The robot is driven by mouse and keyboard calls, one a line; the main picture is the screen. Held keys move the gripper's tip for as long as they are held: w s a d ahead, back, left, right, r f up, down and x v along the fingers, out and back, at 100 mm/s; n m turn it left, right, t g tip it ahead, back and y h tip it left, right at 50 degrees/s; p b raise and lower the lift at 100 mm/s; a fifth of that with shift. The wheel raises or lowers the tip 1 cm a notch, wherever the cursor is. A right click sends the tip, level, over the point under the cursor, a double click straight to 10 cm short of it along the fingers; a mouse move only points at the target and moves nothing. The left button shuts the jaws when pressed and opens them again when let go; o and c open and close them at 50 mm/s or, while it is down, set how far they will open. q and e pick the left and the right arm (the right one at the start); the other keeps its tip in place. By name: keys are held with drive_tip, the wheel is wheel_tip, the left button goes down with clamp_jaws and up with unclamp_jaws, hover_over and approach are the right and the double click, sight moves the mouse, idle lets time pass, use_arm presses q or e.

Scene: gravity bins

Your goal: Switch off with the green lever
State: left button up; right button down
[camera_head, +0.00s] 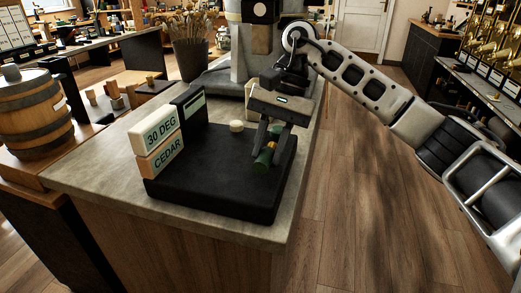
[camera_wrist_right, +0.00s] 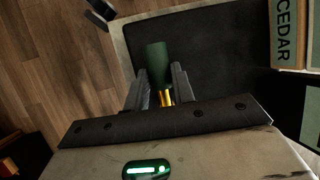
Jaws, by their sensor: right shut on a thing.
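The green lever (camera_head: 263,160) stands near the right side of a black base (camera_head: 215,180) on the counter. It also shows in the right wrist view (camera_wrist_right: 156,54), where its green end sticks out past my fingers. My right gripper (camera_head: 268,150) reaches down over it, with one finger on each side, and is shut on it. A brass-coloured part (camera_wrist_right: 166,97) shows between the fingers in the wrist view. The lever's lower part is partly hidden by the fingers. My left gripper is not in view.
Signs reading "30 DEG" (camera_head: 161,134) and "CEDAR" (camera_head: 160,158) are stacked at the base's left edge. A small cream knob (camera_head: 236,126) sits behind the lever. A barrel (camera_head: 30,112) stands at left. Open wooden floor (camera_head: 375,200) lies to the right.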

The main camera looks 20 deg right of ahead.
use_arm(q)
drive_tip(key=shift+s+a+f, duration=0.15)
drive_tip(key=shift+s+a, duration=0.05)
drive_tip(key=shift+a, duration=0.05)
use_arm(e)
drive_tip(key=shift+d+n, duration=0.1)
drive_tip(key=shift+n, duration=0.2)
drive_tip(key=c, duration=1.2)
unclamp_jaws()
drive_tip(key=shift+o, duration=0.2)
drive_tip(key=shift+w+d+r, duration=0.1)
drive_tip(key=shift+d+r, duration=0.1)
drive_tip(key=shift+r, duration=0.3)
use_arm(q)
drive_tip(key=p, duration=0.2)
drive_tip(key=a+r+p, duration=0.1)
drive_tip(key=p, duration=0.1)
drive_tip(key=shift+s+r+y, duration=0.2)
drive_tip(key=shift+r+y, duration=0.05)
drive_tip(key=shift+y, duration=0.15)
use_arm(e)
drive_tip(key=v, duration=1.5)
